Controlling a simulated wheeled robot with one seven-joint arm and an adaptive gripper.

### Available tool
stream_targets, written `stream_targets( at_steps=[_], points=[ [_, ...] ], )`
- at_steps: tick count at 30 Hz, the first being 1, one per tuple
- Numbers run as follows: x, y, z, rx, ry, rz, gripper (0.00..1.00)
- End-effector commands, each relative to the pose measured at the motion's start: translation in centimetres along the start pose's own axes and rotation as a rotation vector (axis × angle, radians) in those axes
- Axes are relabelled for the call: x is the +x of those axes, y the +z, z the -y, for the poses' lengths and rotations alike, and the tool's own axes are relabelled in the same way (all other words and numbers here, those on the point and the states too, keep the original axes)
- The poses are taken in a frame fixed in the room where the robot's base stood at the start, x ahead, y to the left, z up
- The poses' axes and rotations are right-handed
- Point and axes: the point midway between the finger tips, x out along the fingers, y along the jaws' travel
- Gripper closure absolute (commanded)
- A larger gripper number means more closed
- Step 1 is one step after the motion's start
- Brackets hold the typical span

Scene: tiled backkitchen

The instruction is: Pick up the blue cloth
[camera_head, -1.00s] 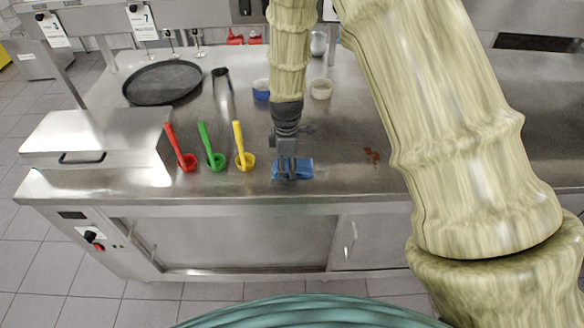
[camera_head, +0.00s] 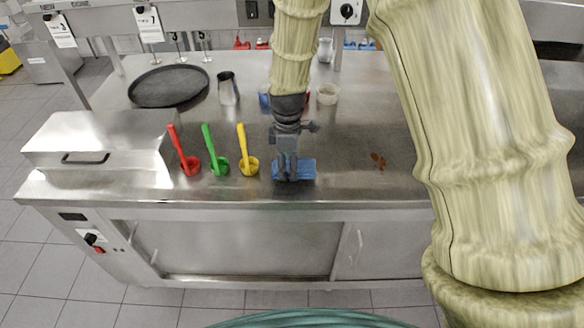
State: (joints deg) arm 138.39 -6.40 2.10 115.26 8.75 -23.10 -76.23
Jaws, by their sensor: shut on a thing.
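The blue cloth (camera_head: 306,170) is a small flat blue piece at the front edge of the steel counter, right of the yellow ladle. My gripper (camera_head: 294,178) points down at it from above and is shut on it. The fingers cover the cloth's left and middle part. The cloth looks to be at counter level; I cannot tell whether any of it is raised off the surface.
Behind are a black round tray (camera_head: 168,87), a metal cup (camera_head: 228,90) and a white bowl (camera_head: 327,94). A brown stain (camera_head: 378,160) lies right.

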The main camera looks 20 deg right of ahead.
Motion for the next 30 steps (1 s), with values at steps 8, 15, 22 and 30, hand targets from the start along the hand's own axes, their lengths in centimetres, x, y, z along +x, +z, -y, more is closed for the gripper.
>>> stream_targets(
  at_steps=[8,15,22,30],
  points=[
    [-0.2,-3.8,5.6,-0.003,0.001,0.001,0.65],
    [-0.8,-6.4,9.4,0.000,0.001,0.001,0.65],
    [-1.1,-7.7,11.2,-0.001,0.001,0.001,0.65],
    [-1.2,-7.9,11.6,0.001,0.001,0.001,0.65]
  ],
)
